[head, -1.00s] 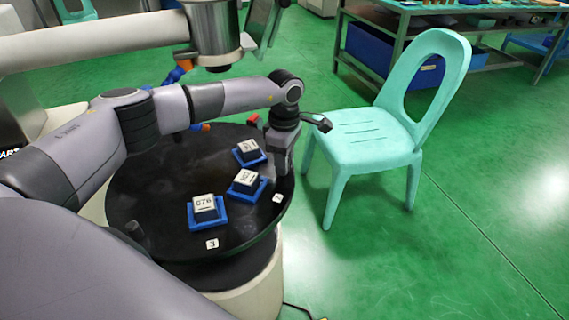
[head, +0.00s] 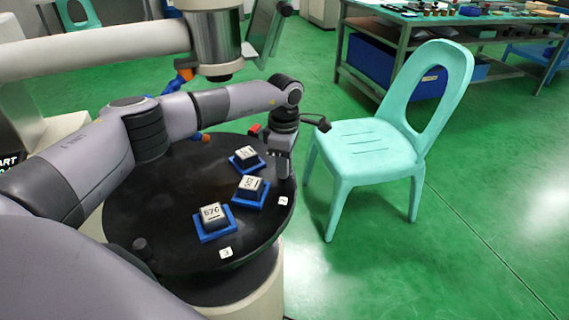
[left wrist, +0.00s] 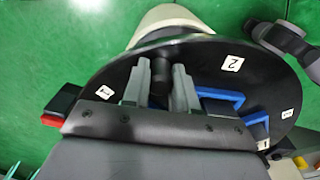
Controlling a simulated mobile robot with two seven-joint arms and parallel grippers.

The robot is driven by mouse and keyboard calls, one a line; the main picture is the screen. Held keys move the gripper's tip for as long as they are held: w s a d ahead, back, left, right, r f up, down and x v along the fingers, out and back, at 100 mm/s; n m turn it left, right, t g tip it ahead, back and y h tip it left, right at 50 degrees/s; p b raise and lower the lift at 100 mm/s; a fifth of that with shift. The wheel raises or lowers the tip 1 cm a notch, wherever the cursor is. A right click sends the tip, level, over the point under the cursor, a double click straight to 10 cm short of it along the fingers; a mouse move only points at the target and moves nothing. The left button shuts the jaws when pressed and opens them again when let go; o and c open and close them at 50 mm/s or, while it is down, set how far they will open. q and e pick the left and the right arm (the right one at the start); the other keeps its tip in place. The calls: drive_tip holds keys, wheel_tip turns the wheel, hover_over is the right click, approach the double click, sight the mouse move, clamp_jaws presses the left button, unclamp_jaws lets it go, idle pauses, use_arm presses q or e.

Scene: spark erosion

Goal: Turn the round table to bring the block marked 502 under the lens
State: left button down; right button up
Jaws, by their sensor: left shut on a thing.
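The black round table (head: 150,195) carries several blocks in blue trays. The block that appears to be marked 502 (head: 251,187) is the middle one, on the right half. A block reading about 670 (head: 213,216) sits nearer the front; another (head: 246,156) sits farther back, its number unclear. The lens is probably the silver cylinder (head: 214,40) above the table's far side; no block is visibly under it. My left gripper (head: 283,168) is at the table's right rim, beside the 502 block, shut on a dark peg (left wrist: 160,82) standing on the table.
Another dark peg (head: 140,245) stands at the front left rim. White number tags (head: 225,253) lie along the rim. A turquoise chair (head: 368,150) stands just right of the table. A workbench (head: 450,20) is behind.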

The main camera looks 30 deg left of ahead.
use_arm(q)
drive_tip(key=c, duration=0.9)
unclamp_jaws()
drive_tip(key=shift+r, duration=0.1)
wheel_tip(320, 180, up, 7)
drive_tip(key=shift+r, duration=0.1)
drive_tip(key=c, duration=0.9)
drive_tip(key=shift+s, duration=0.1)
clamp_jaws()
